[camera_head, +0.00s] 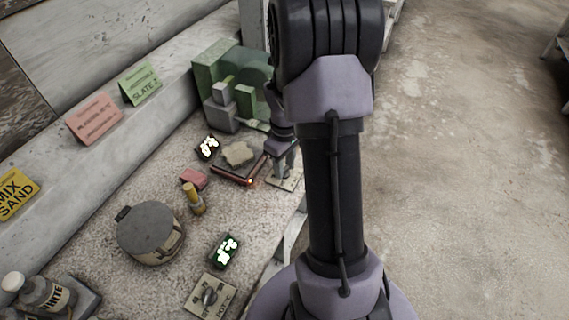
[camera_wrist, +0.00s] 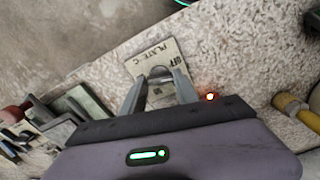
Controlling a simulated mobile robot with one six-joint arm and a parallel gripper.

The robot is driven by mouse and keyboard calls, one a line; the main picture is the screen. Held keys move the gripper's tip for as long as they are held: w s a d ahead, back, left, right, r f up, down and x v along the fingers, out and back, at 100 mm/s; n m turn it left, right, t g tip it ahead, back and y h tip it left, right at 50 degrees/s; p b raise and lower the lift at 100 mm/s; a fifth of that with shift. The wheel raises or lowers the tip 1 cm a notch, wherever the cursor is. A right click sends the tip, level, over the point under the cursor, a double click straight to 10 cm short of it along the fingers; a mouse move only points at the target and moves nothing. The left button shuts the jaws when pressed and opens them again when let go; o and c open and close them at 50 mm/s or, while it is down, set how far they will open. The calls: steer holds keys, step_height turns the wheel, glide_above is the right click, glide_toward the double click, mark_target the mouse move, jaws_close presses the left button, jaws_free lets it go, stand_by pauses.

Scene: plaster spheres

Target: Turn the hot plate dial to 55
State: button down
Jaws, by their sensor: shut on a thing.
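The hot plate dial (camera_wrist: 160,72) sits on a pale panel (camera_wrist: 146,60) marked "PLATE", "C" and "OFF" in the wrist view. My gripper (camera_wrist: 161,80) has one finger on each side of the dial and is shut on it. In the head view my gripper (camera_head: 284,160) reaches down to the same small pale panel (camera_head: 289,184) near the bench's front edge. My arm and gripper hide most of that panel there. The dial's pointer and the number it points to cannot be read.
A second dial panel (camera_head: 211,297) lies at the bottom of the bench. A dark red bar with a glowing tip (camera_head: 234,176) lies left of my gripper.

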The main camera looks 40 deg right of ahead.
steer(key=m, duration=0.5)
steer(key=shift+m, duration=0.3)
steer(key=m, duration=0.5)
steer(key=shift+b, duration=0.3)
steer(key=m+b, duration=0.1)
steer(key=m, duration=0.4)
steer(key=shift+m, duration=0.4)
steer(key=m+b, duration=0.1)
steer(key=m, duration=0.4)
steer(key=shift+m, duration=0.3)
steer(key=c, duration=0.9)
jaws_free()
